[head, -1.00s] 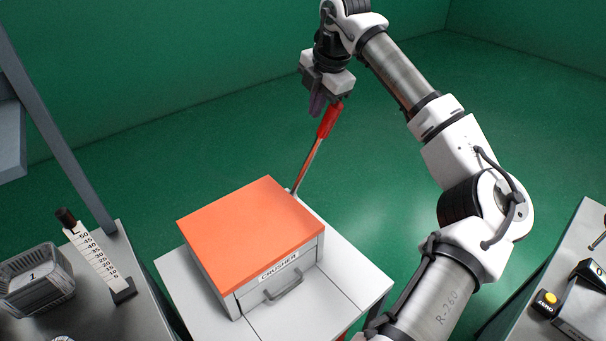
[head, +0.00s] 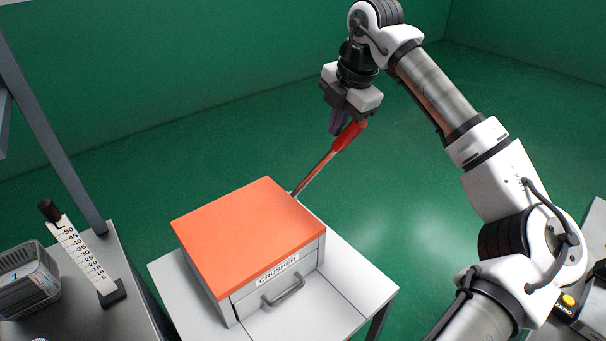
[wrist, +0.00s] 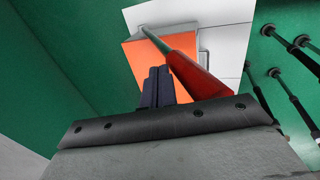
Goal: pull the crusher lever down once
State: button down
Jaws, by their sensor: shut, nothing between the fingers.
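The crusher (head: 250,235) is a box with an orange top and a "CRUSHER" label on its front. Its lever (head: 328,160) rises from the back right of the box and leans to the right, with a red grip (head: 350,134) at its end. My gripper (head: 335,127) is shut and empty at the upper left side of the red grip. In the wrist view the closed dark fingers (wrist: 158,85) lie just left of the red grip (wrist: 197,77), over the orange top (wrist: 146,62). I cannot tell whether they touch the grip.
The crusher stands on a light table (head: 345,280) with a drawer handle (head: 283,291) facing front. At left are a grey basket (head: 28,285) and an upright numbered scale (head: 85,255). At right a bench holds a device with a yellow button (head: 568,300). Green floor lies behind.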

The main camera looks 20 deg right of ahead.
jog(key=s+d+f+b, duration=0.2)
jog(key=s+f+b, duration=0.2)
jog(key=s+b, duration=0.1)
jog(key=shift+s+f, duration=0.2)
jog(key=shift+s, duration=0.15)
dwell(0.6)
jog(key=shift+d, duration=0.15)
